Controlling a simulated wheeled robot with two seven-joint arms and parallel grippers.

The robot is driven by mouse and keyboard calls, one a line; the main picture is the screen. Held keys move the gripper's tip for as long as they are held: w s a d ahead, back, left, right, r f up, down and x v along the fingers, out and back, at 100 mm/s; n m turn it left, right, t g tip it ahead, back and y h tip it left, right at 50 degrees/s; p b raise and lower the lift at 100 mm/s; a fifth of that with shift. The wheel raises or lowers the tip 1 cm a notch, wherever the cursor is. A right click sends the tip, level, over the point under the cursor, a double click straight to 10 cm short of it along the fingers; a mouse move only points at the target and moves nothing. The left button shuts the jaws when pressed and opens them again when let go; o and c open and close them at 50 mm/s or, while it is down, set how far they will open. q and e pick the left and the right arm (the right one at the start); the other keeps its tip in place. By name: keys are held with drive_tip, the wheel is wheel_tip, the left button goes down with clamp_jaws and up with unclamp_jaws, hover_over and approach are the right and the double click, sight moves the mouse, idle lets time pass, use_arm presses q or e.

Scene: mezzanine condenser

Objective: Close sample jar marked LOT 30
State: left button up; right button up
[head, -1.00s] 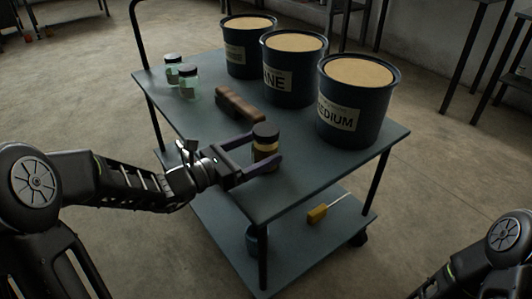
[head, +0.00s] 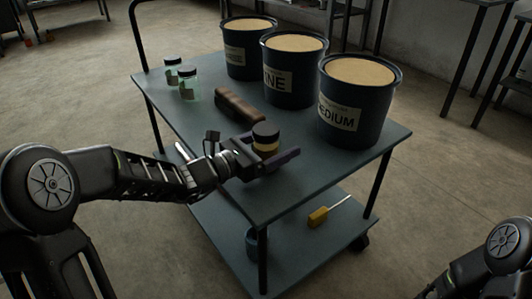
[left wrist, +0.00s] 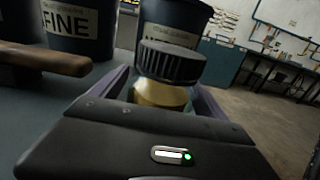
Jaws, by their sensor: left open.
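A small jar with amber-yellow contents (head: 265,148) and a ribbed black lid (head: 265,133) stands near the front edge of the cart top. No lot mark is readable on it. My left gripper (head: 284,160) is open and low, with its fingers on either side of the jar. In the left wrist view the black lid (left wrist: 172,63) sits above the yellow jar body (left wrist: 160,95), between the fingers; I cannot tell how tightly it is seated. Two greenish clear jars with dark lids, one (head: 172,74) beside the other (head: 188,84), stand at the cart's left. My right gripper is out of view.
A brown block (head: 238,106) lies behind the jar. Three dark buckets, one labelled MEDIUM (head: 356,105), fill the back and right of the cart top (head: 210,133). A yellow-handled tool (head: 319,217) lies on the lower shelf. The cart's front right corner is clear.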

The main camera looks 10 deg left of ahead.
use_arm(q)
drive_tip(key=c, duration=1.6)
wheel_tip(320, 180, up, 10)
drive_tip(key=p, duration=0.4)
drive_tip(key=o, duration=1.1)
drive_tip(key=shift+c, duration=0.2)
clamp_jaws()
